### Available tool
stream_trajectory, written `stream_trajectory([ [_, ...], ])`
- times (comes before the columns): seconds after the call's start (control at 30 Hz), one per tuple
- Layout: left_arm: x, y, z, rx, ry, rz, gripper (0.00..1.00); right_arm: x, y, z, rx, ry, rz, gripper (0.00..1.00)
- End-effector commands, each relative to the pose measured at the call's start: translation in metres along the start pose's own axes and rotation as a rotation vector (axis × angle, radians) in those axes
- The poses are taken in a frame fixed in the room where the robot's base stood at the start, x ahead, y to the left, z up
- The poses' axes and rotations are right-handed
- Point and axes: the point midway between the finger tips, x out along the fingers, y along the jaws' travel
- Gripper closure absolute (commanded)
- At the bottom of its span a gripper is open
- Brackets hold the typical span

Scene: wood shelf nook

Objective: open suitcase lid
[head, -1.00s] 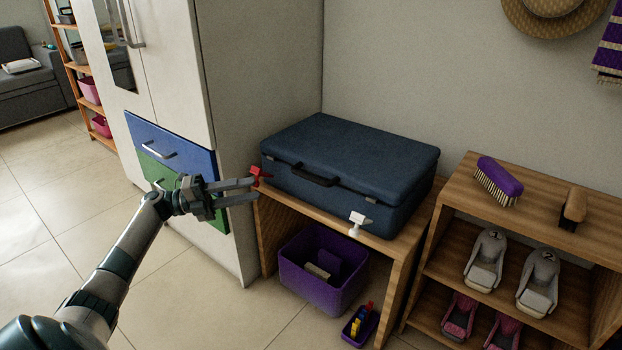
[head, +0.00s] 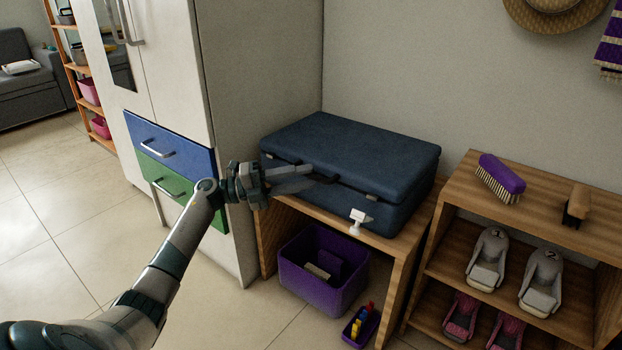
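A dark blue suitcase (head: 350,152) lies flat on a low wooden bench, with its lid down. Its black handle (head: 322,180) is on the front side, partly hidden behind my gripper. My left gripper (head: 310,178) is in front of the suitcase's front face, near the handle and the lid seam. Its fingers point right, toward the handle. I cannot tell whether they touch the suitcase, and the gap between the fingers is hard to judge. My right gripper is not in view.
A purple bin (head: 300,284) sits under the wooden bench (head: 402,262). A small white object (head: 357,218) stands at the bench's front edge. A cabinet with blue and green drawers (head: 165,148) is at left. A shelf with brushes and shoes (head: 455,205) is at right.

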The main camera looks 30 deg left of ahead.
Motion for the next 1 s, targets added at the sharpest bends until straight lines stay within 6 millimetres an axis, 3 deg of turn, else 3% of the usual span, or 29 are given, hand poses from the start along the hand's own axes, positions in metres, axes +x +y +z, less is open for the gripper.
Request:
stream_trajectory([
  [0.2, 0.021, 0.000, 0.000, 0.001, 0.000, -0.001, 0.69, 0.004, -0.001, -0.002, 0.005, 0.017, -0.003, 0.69],
  [0.6, 0.025, 0.000, 0.000, 0.000, 0.000, -0.001, 0.69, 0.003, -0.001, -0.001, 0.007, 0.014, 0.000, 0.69],
  [0.73, 0.025, 0.000, 0.000, 0.000, 0.000, 0.000, 1.00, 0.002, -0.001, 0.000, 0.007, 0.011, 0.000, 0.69],
  [1.0, 0.025, -0.001, 0.000, -0.001, 0.000, 0.001, 1.00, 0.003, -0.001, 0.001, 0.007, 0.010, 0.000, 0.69],
])
